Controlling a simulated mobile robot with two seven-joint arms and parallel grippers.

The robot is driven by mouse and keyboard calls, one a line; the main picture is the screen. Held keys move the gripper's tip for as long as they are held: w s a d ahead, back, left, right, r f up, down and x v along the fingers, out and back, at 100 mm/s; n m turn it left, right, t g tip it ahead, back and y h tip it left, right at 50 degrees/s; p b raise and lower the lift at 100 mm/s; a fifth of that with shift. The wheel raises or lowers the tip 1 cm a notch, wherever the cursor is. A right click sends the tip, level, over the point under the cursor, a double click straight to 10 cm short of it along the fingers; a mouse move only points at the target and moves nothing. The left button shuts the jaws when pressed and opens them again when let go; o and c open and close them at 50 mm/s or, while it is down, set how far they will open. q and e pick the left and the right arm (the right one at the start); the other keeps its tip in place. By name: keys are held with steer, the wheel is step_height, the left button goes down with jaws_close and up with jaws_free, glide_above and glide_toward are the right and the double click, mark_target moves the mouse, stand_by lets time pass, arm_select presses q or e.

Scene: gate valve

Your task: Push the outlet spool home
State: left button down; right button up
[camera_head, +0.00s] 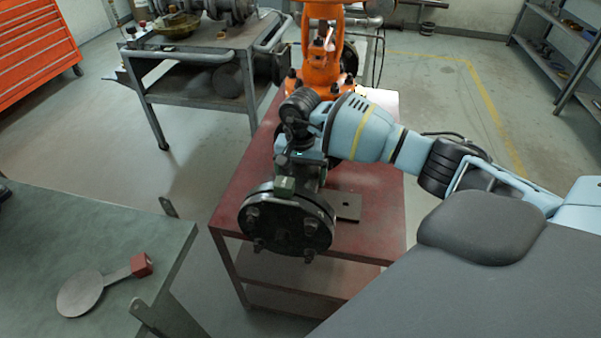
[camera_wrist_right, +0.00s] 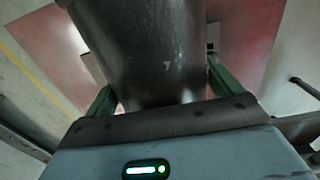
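The outlet spool is a dark pipe piece whose round bolted flange (camera_head: 285,220) faces me at the front of the red stand. Behind it stands the orange valve body (camera_head: 322,65). My right arm reaches in from the right, and my right gripper (camera_head: 292,182) is down on the spool's neck just behind the front flange. In the right wrist view the dark spool pipe (camera_wrist_right: 150,50) lies between the two green fingers, which appear to press on both sides. The joint between spool and valve is hidden behind my wrist. My left gripper is not in view.
The red stand (camera_head: 375,240) has a small grey plate with a hole (camera_head: 345,206) on it. A green bench (camera_head: 120,235) at left carries a round paddle with a red block (camera_head: 142,264). A grey cart (camera_head: 200,70) stands behind left. Open floor lies between the benches.

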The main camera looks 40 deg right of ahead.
steer(key=c, duration=0.5)
steer(key=shift+o, duration=0.2)
steer(key=shift+w+d+b, duration=0.25)
steer(key=shift+d+b, duration=0.15)
steer(key=shift+b, duration=0.05)
steer(key=shift+w+d+r, duration=0.1)
steer(key=shift+w+d, duration=0.1)
steer(key=shift+d, duration=0.05)
steer(key=shift+w, duration=0.1)
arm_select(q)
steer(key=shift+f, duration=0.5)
arm_select(e)
steer(key=o, duration=1.1)
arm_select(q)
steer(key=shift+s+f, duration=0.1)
arm_select(e)
steer(key=shift+r, duration=3.85)
steer(key=shift+r, duration=0.1)
